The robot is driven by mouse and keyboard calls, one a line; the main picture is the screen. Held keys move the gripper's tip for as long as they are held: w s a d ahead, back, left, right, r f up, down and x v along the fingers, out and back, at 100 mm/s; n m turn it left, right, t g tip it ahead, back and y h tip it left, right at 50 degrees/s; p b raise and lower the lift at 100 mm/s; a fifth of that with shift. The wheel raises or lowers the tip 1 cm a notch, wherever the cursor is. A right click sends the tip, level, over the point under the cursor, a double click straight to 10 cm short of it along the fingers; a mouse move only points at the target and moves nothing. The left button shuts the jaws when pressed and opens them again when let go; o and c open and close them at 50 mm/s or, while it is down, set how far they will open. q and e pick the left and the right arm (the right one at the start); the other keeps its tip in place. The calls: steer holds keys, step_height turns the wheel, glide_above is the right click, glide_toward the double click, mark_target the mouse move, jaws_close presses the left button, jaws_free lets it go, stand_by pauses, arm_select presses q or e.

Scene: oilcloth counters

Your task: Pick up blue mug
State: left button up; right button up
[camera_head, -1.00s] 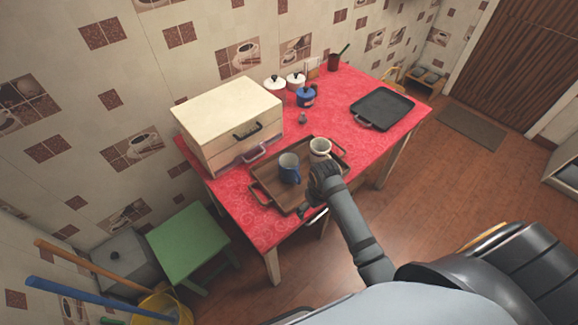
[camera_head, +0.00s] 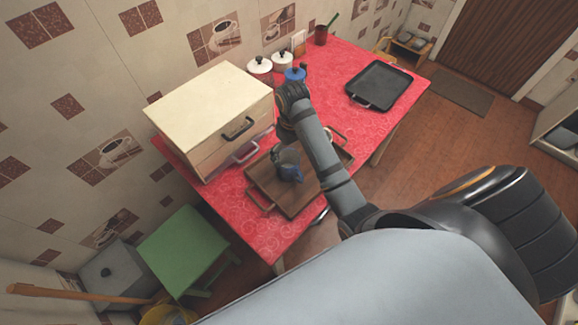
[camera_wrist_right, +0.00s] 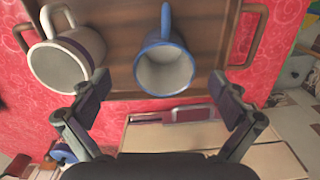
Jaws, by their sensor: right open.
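The blue mug (camera_head: 288,172) stands on the wooden tray (camera_head: 261,186) on the red table. In the right wrist view the blue mug (camera_wrist_right: 143,72) has its open top facing the camera, and its handle points to the top of the picture. My right gripper (camera_head: 286,140) is above the tray, beside the mug on the wall side. It is open and empty. Its fingers (camera_wrist_right: 160,95) lie to either side of the mug's near rim in the wrist view, apart from it. My left gripper is out of view.
A white mug (camera_wrist_right: 58,68) stands on the tray left of the blue one in the wrist view; my arm hides it in the head view. A cream drawer box (camera_head: 215,105) stands close by. Pots (camera_head: 260,66) and a black pan (camera_head: 379,84) are farther back.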

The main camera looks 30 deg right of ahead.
mark_target(289, 165)
steer(key=shift+w+f+b, duration=0.2)
steer(key=shift+f+b, duration=0.25)
steer(key=shift+f, duration=0.8)
steer(key=shift+a+f, duration=0.1)
steer(key=shift+f, duration=0.2)
steer(key=f+b, duration=0.4)
steer(key=shift+a, duration=0.25)
steer(key=shift+f, duration=0.3)
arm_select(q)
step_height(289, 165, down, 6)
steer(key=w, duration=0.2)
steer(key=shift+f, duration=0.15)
arm_select(e)
steer(key=shift+r, duration=0.1)
steer(key=shift+c, duration=0.5)
steer(key=c, duration=1.4)
steer(key=shift+r, duration=0.15)
